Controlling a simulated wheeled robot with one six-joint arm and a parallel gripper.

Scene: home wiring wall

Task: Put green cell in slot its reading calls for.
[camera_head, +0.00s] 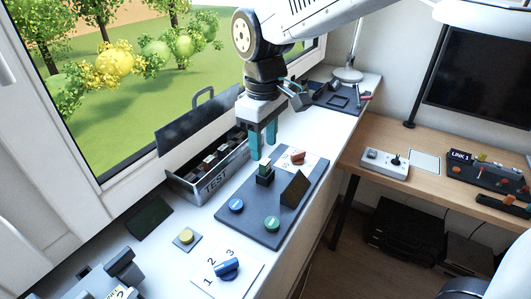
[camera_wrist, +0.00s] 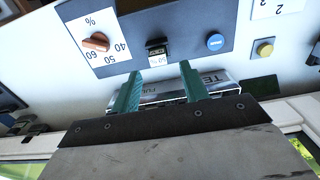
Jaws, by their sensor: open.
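My gripper (camera_head: 263,151), with two teal fingers, points down over the grey test board (camera_head: 243,225), its fingers apart and empty. In the wrist view, its fingers (camera_wrist: 157,82) reach toward the board's edge. A small black holder (camera_head: 265,177) stands on the board just below the fingertips. A grey box marked TEST (camera_head: 217,182) lies open behind, with several compartments. I cannot read any cell reading.
The board carries an orange knob (camera_head: 297,157) on a percent scale, a blue button (camera_head: 236,205), a green button (camera_head: 272,223) and a dark wedge (camera_head: 296,188). A yellow button (camera_head: 186,236) and a blue knob (camera_head: 227,267) marked 1 to 3 are nearer. The window is at left.

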